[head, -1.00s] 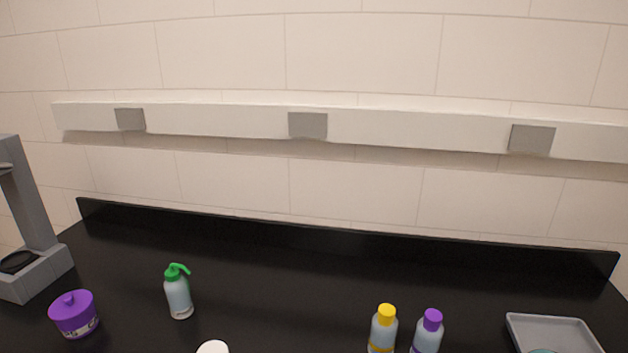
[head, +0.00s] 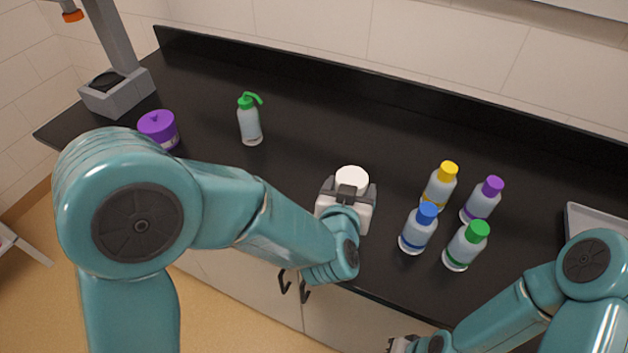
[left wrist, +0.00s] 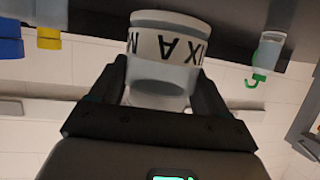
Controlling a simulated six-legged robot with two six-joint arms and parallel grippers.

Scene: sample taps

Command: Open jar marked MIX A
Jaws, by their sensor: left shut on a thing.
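The jar marked MIX A (left wrist: 166,46) stands on the black counter near its front edge. Its lettered band shows upside down in the left wrist view. Its white lid (head: 351,178) shows in the head view, in place on top. My left gripper (head: 347,191) is shut on the jar, one finger on each side near its upper part; the exact contact is partly hidden. In the left wrist view the fingers (left wrist: 158,88) flank the jar. My right gripper (head: 402,345) is low at the bottom edge, cut off, away from the jar; its jaws are unclear.
Bottles with yellow (head: 440,187), purple (head: 481,201), blue (head: 418,229) and green (head: 466,246) caps stand right of the jar. A green-nozzled bottle (head: 250,122) and a purple jar (head: 158,128) stand left. A grey tray (head: 590,222) lies far right. The counter behind is clear.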

